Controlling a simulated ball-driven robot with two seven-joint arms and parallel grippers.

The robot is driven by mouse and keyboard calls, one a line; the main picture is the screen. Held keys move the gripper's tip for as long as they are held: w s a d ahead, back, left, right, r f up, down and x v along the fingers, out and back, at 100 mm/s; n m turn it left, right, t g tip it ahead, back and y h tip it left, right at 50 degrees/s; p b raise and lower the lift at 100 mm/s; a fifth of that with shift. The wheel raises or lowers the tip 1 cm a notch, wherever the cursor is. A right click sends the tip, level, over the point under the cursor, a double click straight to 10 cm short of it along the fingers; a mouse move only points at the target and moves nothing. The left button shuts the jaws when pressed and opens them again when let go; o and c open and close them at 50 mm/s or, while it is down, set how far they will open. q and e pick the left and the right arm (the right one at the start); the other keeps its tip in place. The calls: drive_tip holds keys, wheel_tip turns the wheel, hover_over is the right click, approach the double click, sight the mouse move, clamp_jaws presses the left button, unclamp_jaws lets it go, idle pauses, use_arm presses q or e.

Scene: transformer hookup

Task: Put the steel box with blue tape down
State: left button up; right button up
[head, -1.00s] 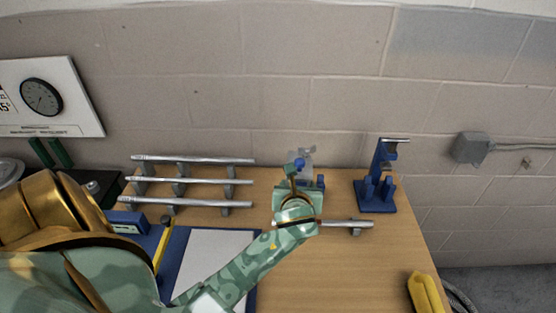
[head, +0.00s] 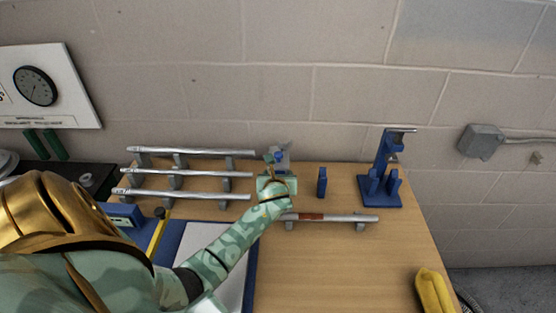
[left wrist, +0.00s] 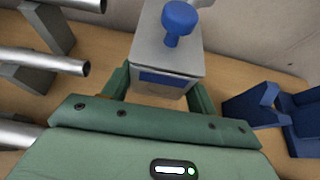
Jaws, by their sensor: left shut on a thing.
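The steel box with blue tape (left wrist: 168,60) is a grey box with a blue strip low on its near face and a blue knob on top. In the left wrist view it sits between the two green fingers of my left gripper (left wrist: 158,88), which is shut on it. In the head view my left gripper (head: 276,178) is at the back of the table, right of the pipe rack, and its hand hides most of the box (head: 284,152). I cannot tell whether the box touches the table. My right gripper is not in view.
Steel pipes on grey supports (head: 190,173) are close on the left. A low pipe with a brown band (head: 330,217) lies in front. A small blue post (head: 322,182) and a blue stand (head: 380,187) are to the right. Bare wooden table (head: 340,265) is at front right.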

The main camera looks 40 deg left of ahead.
use_arm(q)
drive_tip(key=shift+w+a+f, duration=0.15)
drive_tip(key=shift+a+f, duration=0.1)
wheel_tip(320, 180, down, 4)
drive_tip(key=shift+w+a+r+b, duration=0.1)
drive_tip(key=shift+r+b, duration=0.1)
drive_tip(key=shift+b, duration=1)
drive_tip(key=shift+r, duration=0.2)
drive_tip(key=shift+f, duration=0.15)
drive_tip(key=o, duration=1.1)
